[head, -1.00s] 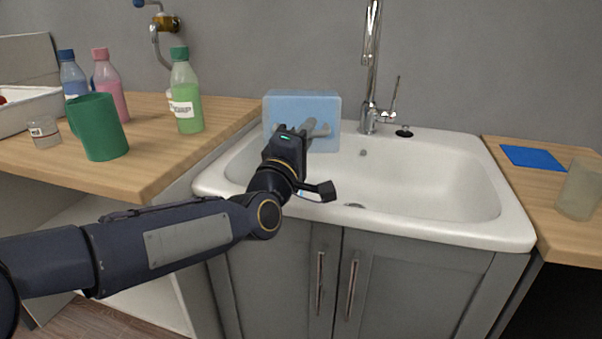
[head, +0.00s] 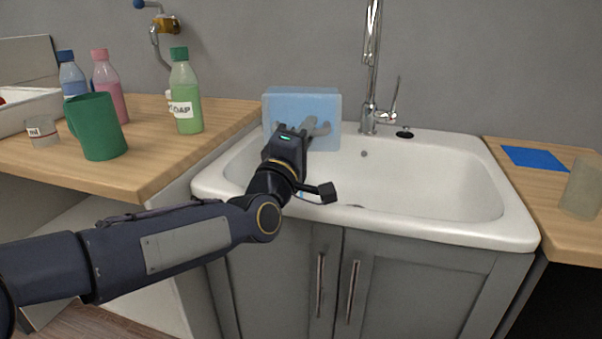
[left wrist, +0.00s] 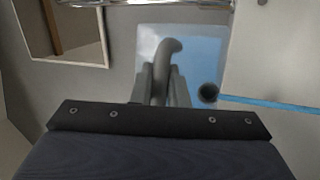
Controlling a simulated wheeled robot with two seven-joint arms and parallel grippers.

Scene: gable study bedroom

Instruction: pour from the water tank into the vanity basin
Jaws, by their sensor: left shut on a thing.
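The water tank (head: 302,103) is a pale blue, translucent box with a grey handle (head: 318,127), held over the back left of the white vanity basin (head: 430,165). My left gripper (head: 302,133) is shut on the handle, on the near side of the tank. In the left wrist view the tank (left wrist: 207,62) and its curved handle show beyond the fingers (left wrist: 162,88). A thin blue streak (left wrist: 270,103), which looks like water, runs right from near a dark round spot beside the tank. The gripper and forearm hide part of the basin. My right gripper is out of view.
A tall chrome tap (head: 371,75) stands behind the basin. The left counter holds a green mug (head: 97,130), a green bottle (head: 185,95), other bottles and a small cup. The right counter holds a blue sheet (head: 535,158) and a frosted cup (head: 582,188).

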